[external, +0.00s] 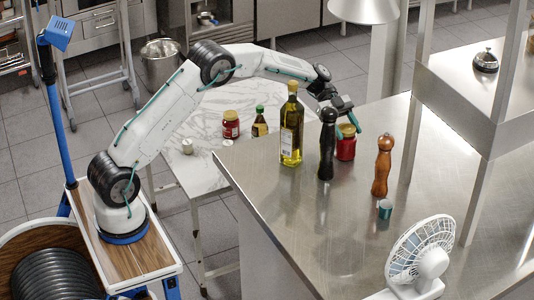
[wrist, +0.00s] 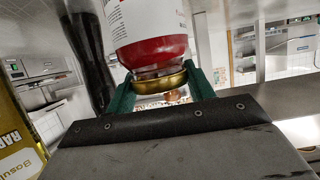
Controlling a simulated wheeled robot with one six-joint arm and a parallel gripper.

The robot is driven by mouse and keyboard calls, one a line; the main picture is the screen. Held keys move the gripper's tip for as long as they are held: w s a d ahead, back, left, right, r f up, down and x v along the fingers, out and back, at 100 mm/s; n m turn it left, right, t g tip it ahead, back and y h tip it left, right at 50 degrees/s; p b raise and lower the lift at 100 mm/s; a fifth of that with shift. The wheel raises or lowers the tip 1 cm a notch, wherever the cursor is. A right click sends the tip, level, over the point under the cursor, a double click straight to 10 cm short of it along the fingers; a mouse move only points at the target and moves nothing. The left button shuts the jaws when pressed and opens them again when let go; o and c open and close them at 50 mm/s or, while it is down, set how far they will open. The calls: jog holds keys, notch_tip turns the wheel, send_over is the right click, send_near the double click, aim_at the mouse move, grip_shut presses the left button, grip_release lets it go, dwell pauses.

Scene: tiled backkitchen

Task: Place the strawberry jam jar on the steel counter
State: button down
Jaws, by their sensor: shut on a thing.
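A jar with red contents, a gold lid and a pale label (external: 346,150), seemingly the strawberry jam jar, is upright at the steel counter (external: 300,215). My gripper (external: 345,128) has come down over it from above, its green fingers shut on the gold lid. The wrist view shows the lid (wrist: 160,82) between the fingertips, with the jar's red band and white label (wrist: 150,22) beyond; the label's wording is not readable. I cannot tell for sure whether its base touches the counter. The pepper mill partly hides the jar in the external view.
A black mill (external: 327,150) and an oil bottle (external: 291,130) stand close left of the jar. A wooden mill (external: 382,165) and a small teal cup (external: 385,209) are to the right. Another red jar (external: 231,126) and a dark bottle (external: 260,124) are on the marble table.

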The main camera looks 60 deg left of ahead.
jog(key=c, duration=0.6)
grip_release()
jog(key=shift+f, duration=0.15)
